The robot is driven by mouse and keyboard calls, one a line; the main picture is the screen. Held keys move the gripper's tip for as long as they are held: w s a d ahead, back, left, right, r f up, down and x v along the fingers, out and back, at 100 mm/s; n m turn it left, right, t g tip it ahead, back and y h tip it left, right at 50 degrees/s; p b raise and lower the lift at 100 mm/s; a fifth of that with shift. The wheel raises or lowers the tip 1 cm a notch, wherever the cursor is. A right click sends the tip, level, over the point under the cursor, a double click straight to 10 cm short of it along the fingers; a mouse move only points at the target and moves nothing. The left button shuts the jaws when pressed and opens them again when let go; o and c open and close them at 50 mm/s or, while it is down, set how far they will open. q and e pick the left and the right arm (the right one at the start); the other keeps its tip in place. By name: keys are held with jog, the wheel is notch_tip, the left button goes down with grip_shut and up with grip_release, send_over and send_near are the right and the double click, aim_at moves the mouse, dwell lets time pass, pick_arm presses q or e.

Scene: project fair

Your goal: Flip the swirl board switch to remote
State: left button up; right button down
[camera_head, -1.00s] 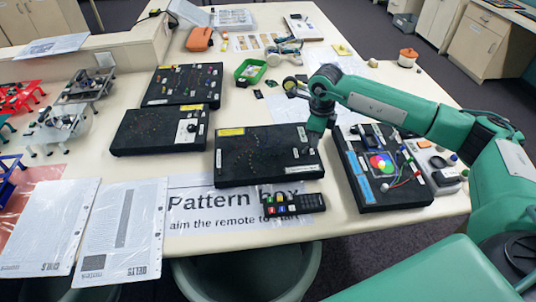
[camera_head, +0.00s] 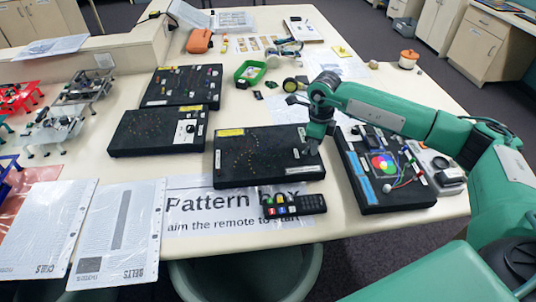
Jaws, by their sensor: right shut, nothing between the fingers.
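A black board (camera_head: 240,172) with a yellow label and a faint curved pattern of small dots lies in the middle of the table; I take it to be the swirl board. A small switch-like part (camera_head: 296,153) with pale labels is near its right edge, too small to read its position. My right gripper (camera_head: 312,149) is shut and empty, pointing down at the board's right edge, close to this part. The arm comes in from the right. I cannot tell whether the fingertips touch the board. My left gripper is not in view.
A black remote (camera_head: 294,206) lies in front of the board on a printed "Pattern box" sheet (camera_head: 195,222). A board with a colour disc (camera_head: 408,198) is close on the right. Another dotted board (camera_head: 130,138) is on the left.

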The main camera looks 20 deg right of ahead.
jog(key=shift+w+a, duration=0.15)
jog(key=shift+a, duration=0.45)
jog(key=shift+w+a, duration=0.1)
jog(key=shift+a, duration=0.1)
jog(key=shift+r, duration=0.1)
jog(key=r+p, duration=0.1)
jog(key=r, duration=0.1)
jog(key=r+p, duration=0.1)
jog(key=r, duration=0.1)
jog(key=r+p, duration=0.1)
jog(key=r, duration=0.1)
jog(key=shift+d+r, duration=0.35)
jog(key=shift+r, duration=0.05)
dwell(0.5)
